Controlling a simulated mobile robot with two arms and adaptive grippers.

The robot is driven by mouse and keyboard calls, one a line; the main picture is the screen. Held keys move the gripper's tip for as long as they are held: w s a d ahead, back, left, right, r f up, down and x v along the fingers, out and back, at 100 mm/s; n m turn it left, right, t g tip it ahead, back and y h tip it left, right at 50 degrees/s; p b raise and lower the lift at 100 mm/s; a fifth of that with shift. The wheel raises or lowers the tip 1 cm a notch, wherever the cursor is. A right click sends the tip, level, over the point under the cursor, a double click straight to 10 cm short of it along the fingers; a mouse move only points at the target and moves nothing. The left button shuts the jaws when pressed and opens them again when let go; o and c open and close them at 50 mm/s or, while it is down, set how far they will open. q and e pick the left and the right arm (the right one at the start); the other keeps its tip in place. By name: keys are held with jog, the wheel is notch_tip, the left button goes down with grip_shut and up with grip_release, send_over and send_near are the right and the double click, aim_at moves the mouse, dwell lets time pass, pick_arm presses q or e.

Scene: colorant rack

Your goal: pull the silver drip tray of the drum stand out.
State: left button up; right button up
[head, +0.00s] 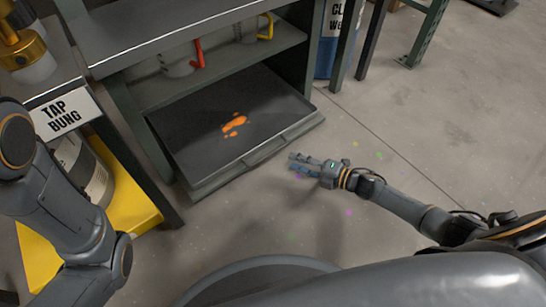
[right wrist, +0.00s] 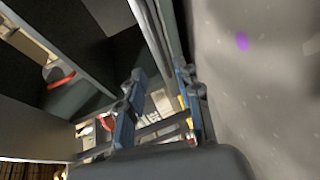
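The drip tray (head: 190,140) lies low in the drum stand (head: 135,135), in the head view. Its inside is dark with orange stains, and its grey front edge carries a long handle bar (head: 268,152). The front of the tray sticks out past the stand's posts. My right gripper (head: 292,163) is just in front of the tray's front edge, right of the handle's middle, and looks apart from it. Its two fingers stand apart with nothing between them, as the right wrist view (right wrist: 158,100) also shows. My left arm is at the left; its gripper is out of view.
Jugs with a red handle (head: 198,54) and a yellow handle (head: 266,27) stand on the shelf above the tray. A yellow stand (head: 130,205) with a drum and a "TAP BUNG" sign (head: 65,113) is at the left. The floor (head: 440,120) at the right is clear, with small coloured spots.

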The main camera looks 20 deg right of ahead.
jog(key=b+x, duration=0.3)
jog(key=x, duration=0.4)
jog(key=shift+w+a+f, duration=0.2)
jog(key=shift+w, duration=0.05)
jog(key=shift+w+a+b, duration=0.3)
jog(key=shift+w+b, duration=0.05)
grip_shut()
